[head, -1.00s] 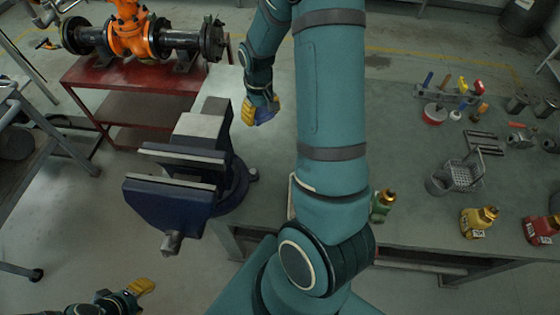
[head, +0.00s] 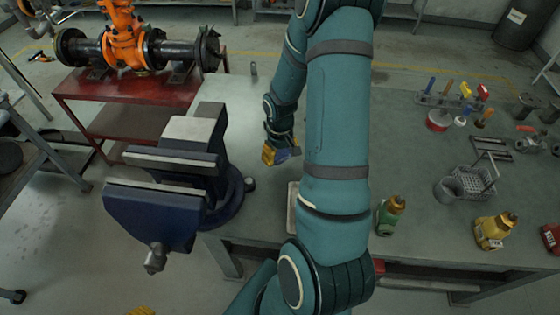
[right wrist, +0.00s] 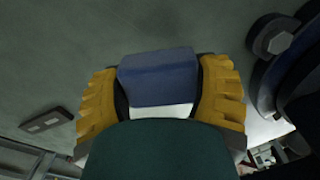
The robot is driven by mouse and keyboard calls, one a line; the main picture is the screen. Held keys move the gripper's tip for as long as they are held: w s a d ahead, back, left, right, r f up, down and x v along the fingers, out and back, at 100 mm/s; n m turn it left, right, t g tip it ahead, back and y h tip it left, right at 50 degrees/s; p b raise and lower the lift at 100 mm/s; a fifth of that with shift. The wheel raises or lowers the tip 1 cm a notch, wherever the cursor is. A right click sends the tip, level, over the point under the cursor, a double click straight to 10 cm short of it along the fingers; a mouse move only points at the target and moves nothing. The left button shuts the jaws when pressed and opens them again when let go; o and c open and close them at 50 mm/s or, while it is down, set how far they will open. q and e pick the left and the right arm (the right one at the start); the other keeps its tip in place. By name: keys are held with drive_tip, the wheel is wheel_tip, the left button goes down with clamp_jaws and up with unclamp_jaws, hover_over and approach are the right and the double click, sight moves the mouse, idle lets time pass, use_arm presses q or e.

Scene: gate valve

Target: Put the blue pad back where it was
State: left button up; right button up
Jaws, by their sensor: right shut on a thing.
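The blue pad (right wrist: 158,75) is a small block held between the yellow fingers of my right gripper (right wrist: 160,92) in the right wrist view. In the head view my right gripper (head: 282,154) hangs over the grey bench, to the right of the vise, with a bit of the pad (head: 287,153) showing beside a yellow finger. Whether the pad touches the bench is hard to tell. Of my left gripper (head: 142,311) only a yellow tip shows at the bottom edge.
A blue bench vise (head: 160,205) stands at the bench's left edge. My right arm partly hides a pale tray (head: 292,208). A green bottle (head: 390,215) and yellow bottle (head: 494,231) stand to the right. The orange valve (head: 122,40) is on a red table (head: 130,92).

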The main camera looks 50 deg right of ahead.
sight(280, 161)
wheel_tip(280, 161, down, 3)
drive_tip(key=shift+f+b, duration=0.2)
drive_tip(key=shift+b, duration=0.1)
drive_tip(key=o, duration=1.2)
drive_tip(key=shift+f, duration=0.1)
drive_tip(key=shift+c, duration=0.2)
drive_tip(key=shift+r, duration=0.55)
wheel_tip(280, 161, up, 11)
drive_tip(key=shift+r+p, duration=0.15)
drive_tip(key=shift+p, duration=1.1)
